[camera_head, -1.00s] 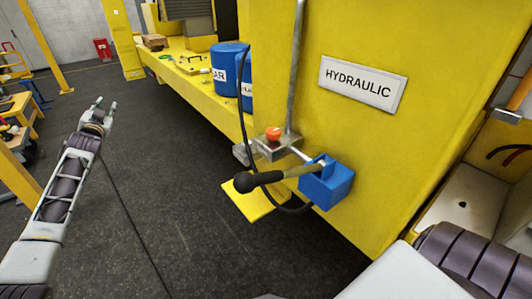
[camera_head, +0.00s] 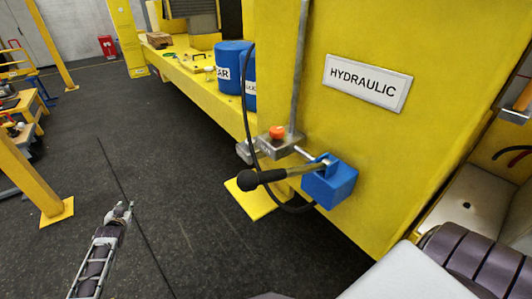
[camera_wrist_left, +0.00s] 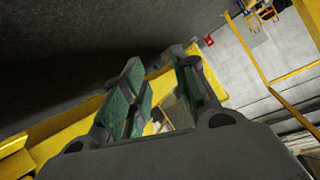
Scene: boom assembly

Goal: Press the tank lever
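The tank lever is a dark handle with a round black knob (camera_head: 249,180) at its left end. Its other end meets a blue box (camera_head: 331,181) on the yellow machine, below the HYDRAULIC sign (camera_head: 367,83). My left gripper (camera_head: 122,211) is low at the left in the head view, over the dark floor and well apart from the lever. In the left wrist view its green-padded fingers (camera_wrist_left: 160,98) stand apart with nothing held between them. The lever cannot be made out there. My right gripper is out of view.
An orange button (camera_head: 277,132) sits on a grey block beside the lever, with a black hose looping past. Blue drums (camera_head: 229,68) stand on the yellow deck behind. A yellow post (camera_head: 35,182) stands at the left. Floor between my left gripper and the lever is clear.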

